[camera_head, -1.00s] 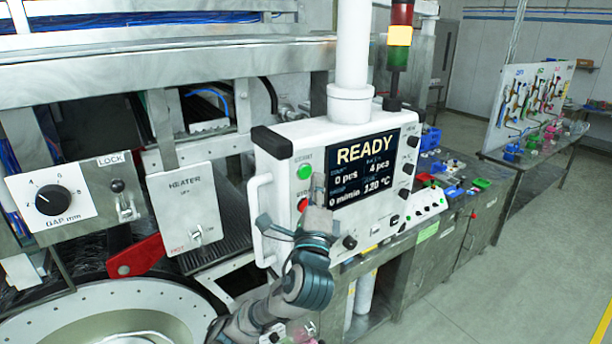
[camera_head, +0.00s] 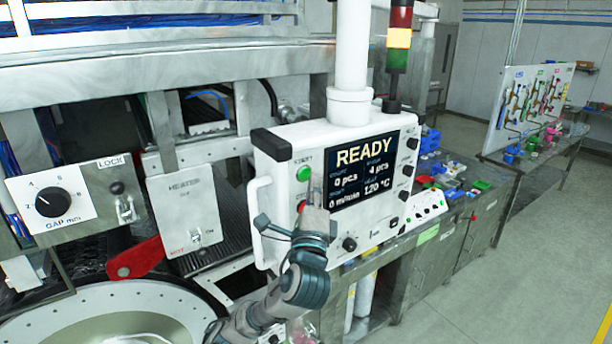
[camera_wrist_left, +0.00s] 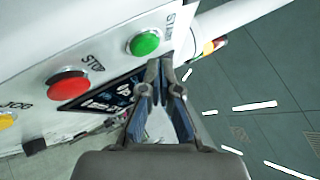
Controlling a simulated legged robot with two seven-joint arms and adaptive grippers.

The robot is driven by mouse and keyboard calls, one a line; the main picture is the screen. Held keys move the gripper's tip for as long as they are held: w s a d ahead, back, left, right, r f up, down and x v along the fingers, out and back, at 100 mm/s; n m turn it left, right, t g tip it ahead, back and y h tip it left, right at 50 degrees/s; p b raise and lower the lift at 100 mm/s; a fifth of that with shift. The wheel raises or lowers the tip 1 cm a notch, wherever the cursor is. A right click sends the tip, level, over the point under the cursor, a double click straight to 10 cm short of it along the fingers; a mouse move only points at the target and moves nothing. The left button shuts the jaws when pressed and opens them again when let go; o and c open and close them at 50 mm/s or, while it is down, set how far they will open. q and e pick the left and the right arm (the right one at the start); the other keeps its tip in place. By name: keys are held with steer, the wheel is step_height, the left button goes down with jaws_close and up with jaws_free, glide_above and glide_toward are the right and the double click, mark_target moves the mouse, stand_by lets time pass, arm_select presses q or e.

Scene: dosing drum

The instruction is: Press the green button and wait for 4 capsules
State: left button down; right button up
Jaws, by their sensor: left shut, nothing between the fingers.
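The green button (camera_head: 303,173) is on the white control panel (camera_head: 285,232), left of its screen. It also shows in the left wrist view (camera_wrist_left: 144,43), just above and left of my fingertips. The screen (camera_head: 361,170) reads READY, 0 pcs, 4 pcs, 0 m/min and 120 °C. My left gripper (camera_head: 316,190) is shut and empty. Its fingertips, in the left wrist view (camera_wrist_left: 166,66), are close to the green button but do not appear to cover it. The red button (camera_head: 301,205) sits below the green one, partly beside the fingers. My right gripper is not in view. No capsules can be made out.
A stack light (camera_head: 399,38) stands behind the panel with its amber segment bright. A heater plate (camera_head: 190,210), a red handle (camera_head: 135,259) and a gap knob (camera_head: 50,202) are at the left. A round white drum rim (camera_head: 150,305) is at lower left. Open floor lies at the right.

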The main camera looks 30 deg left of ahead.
arm_select(q)
steer(key=shift+a+r, duration=0.1)
steer(key=shift+a, duration=0.05)
stand_by(0.5)
steer(key=shift+w+a, duration=0.1)
steer(key=shift+a, duration=0.1)
stand_by(0.3)
